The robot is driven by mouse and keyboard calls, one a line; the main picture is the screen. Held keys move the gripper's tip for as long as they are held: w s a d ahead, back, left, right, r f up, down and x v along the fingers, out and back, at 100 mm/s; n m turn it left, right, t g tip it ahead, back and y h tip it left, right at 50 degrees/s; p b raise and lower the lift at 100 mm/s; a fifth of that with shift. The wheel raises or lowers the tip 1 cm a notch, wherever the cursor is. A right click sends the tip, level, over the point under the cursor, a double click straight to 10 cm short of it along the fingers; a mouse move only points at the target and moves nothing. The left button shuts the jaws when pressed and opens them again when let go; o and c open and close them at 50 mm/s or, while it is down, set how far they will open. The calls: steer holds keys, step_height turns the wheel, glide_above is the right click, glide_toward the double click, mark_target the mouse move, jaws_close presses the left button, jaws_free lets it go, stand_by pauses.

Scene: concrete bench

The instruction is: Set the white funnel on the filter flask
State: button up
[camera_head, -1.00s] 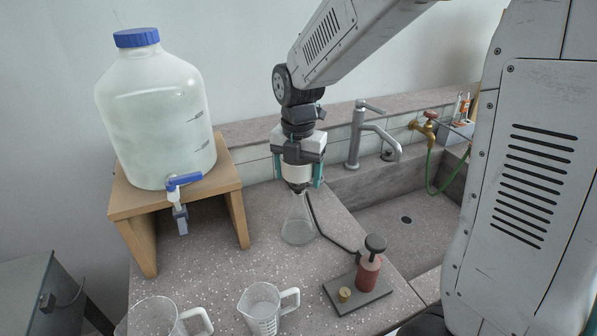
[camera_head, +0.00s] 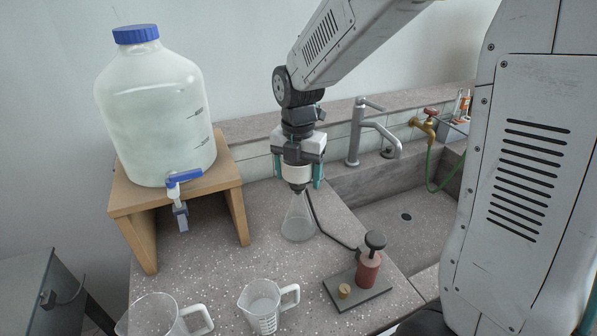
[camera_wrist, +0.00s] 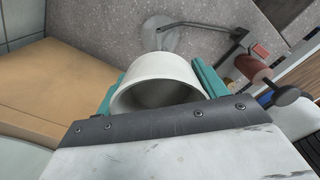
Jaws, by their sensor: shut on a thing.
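My gripper (camera_head: 298,174) is shut on the white funnel (camera_head: 296,173), with a teal finger on each side of it. The funnel is upright, and its open top shows between the fingers in the wrist view (camera_wrist: 160,82). The clear conical filter flask (camera_head: 298,222) stands on the bench directly below, with a dark piece at its neck. The funnel's lower end is at or just above this neck; I cannot tell whether it is seated.
A black hose runs from the flask to a red hand pump (camera_head: 368,270) on a dark plate. A large carboy (camera_head: 155,115) stands on a wooden stand (camera_head: 238,205) at left. Two beakers (camera_head: 262,308) (camera_head: 158,318) are in front. A sink (camera_head: 400,210) with taps is at right.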

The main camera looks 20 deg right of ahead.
steer(key=o, duration=1.1)
step_height(320, 180, up, 8)
steer(key=shift+f, duration=0.1)
steer(key=shift+s, duration=0.2)
steer(key=s+d+r+m, duration=0.1)
steer(key=s+m, duration=0.7)
steer(key=m, duration=0.1)
steer(key=s+d+r+m, duration=0.1)
steer(key=s+m, duration=0.7)
steer(key=m, duration=0.1)
steer(key=s+d+r+m+t, duration=0.1)
steer(key=s+m, duration=0.7)
steer(key=m, duration=0.1)
steer(key=shift+s+d, duration=0.1)
steer(key=shift+s, duration=0.2)
